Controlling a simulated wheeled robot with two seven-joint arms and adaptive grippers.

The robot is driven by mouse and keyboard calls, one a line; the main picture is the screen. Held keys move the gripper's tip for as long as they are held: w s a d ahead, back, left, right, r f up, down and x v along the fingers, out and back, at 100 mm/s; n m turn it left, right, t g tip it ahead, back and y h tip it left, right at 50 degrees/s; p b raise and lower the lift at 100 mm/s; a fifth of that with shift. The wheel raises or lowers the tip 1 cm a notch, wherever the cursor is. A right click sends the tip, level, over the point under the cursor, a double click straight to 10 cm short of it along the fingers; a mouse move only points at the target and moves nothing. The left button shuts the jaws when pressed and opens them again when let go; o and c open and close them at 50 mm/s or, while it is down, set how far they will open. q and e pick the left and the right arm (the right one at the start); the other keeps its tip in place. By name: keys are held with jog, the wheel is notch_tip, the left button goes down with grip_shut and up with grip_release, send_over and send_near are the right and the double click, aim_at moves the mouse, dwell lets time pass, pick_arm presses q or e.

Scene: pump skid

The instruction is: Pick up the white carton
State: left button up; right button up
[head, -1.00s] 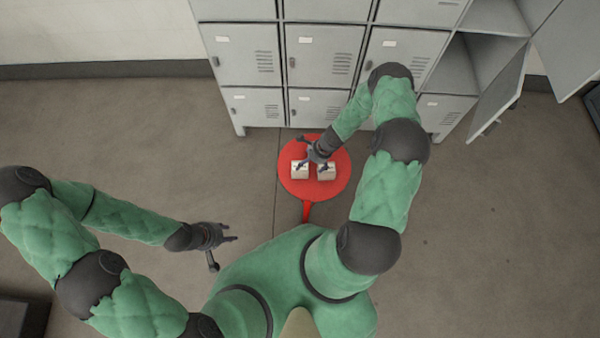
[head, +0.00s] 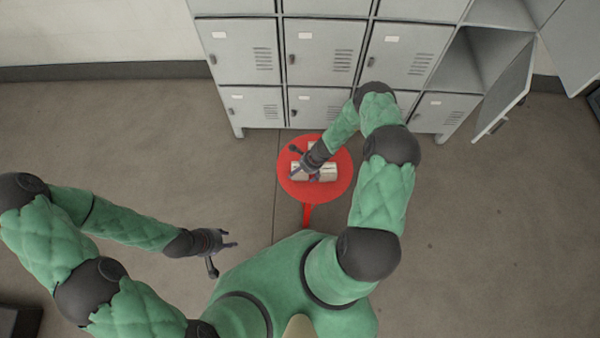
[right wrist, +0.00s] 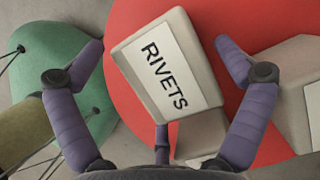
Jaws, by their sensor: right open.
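A pale off-white carton marked RIVETS (right wrist: 165,65) is in the right wrist view, between the spread fingers of my right gripper (right wrist: 158,48). A gap shows on each side of it, so the gripper is open around it and not closed on it. In the head view my right gripper (head: 304,172) is low over the red round stool top (head: 340,185) and partly hides the cartons. A similar pale carton (head: 328,172) shows right of it. My left gripper (head: 226,248) hangs over the floor at left, its fingers apart and empty.
In the right wrist view, one pale carton (right wrist: 303,90) is at the right edge and another (right wrist: 202,138) is below the RIVETS carton, close by. Grey lockers (head: 325,50) stand behind the stool, with an open door (head: 505,90) at right.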

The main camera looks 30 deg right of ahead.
jog(key=shift+w+a+f, duration=0.15)
jog(key=shift+a+f, duration=0.05)
jog(key=shift+f, duration=0.5)
jog(key=shift+r, duration=0.1)
jog(key=c, duration=1.2)
jog(key=shift+r, duration=0.15)
jog(key=shift+c, duration=0.2)
jog(key=shift+r, duration=0.25)
jog(key=p+v, duration=0.2)
jog(key=v, duration=0.1)
jog(key=shift+a+r, duration=0.25)
jog(key=shift+r, duration=0.05)
jog(key=s+d+r+p, duration=0.2)
jog(key=s+r, duration=0.1)
jog(key=r, duration=0.2)
jog(key=shift+s+r+p, duration=0.25)
jog(key=shift+s+p, duration=0.15)
jog(key=s+d+r, duration=0.1)
jog(key=s, duration=0.1)
jog(key=s+d+r+p, duration=0.1)
jog(key=s+d, duration=0.1)
jog(key=s, duration=0.1)
jog(key=s+d+r+p, duration=0.1)
jog(key=s, duration=0.1)
jog(key=shift+s+d+r, duration=0.15)
jog(key=shift+s+d, duration=0.15)
jog(key=shift+d, duration=0.05)
